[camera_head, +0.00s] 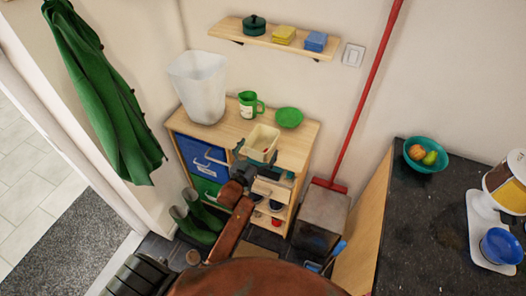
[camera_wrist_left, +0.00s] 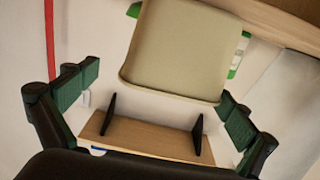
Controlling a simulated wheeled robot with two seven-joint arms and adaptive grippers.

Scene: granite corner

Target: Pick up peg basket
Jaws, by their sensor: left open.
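The peg basket, a small cream open-topped box, (camera_head: 263,138) is at the front of the wooden cabinet top in the head view. A few small items, one reddish, seem to lie in it. My left gripper (camera_head: 256,156) is open at its near side, a finger toward each side, partly covering its lower front. In the left wrist view the basket (camera_wrist_left: 180,55) fills the upper middle. My right gripper is not in view.
A red broom handle (camera_head: 367,95) leans at the right. A wall shelf (camera_head: 275,38) hangs above.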

